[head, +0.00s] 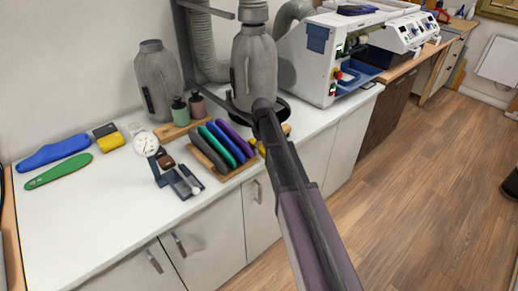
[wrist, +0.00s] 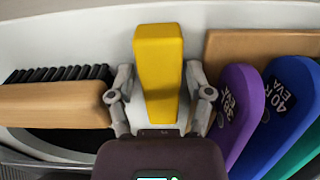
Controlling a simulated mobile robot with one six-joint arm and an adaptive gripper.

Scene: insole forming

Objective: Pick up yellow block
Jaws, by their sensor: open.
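In the wrist view, a yellow block (wrist: 158,50) stands in the middle, its near end narrowing down between my fingers. My gripper (wrist: 159,74) is open, with one finger on each side of the block and small gaps visible. In the head view my arm covers most of this spot, and only a small yellow patch, seemingly the block (head: 262,150), shows beside the arm. The gripper's fingers cannot be made out there.
A wooden brush (wrist: 55,105) lies close on the left; a wooden rack (wrist: 235,46) with purple (wrist: 238,105) and blue (wrist: 290,95) insoles is close on the right. Another yellow piece (head: 111,143) lies farther left on the white counter (head: 85,225). A grey canister (head: 254,65) stands behind.

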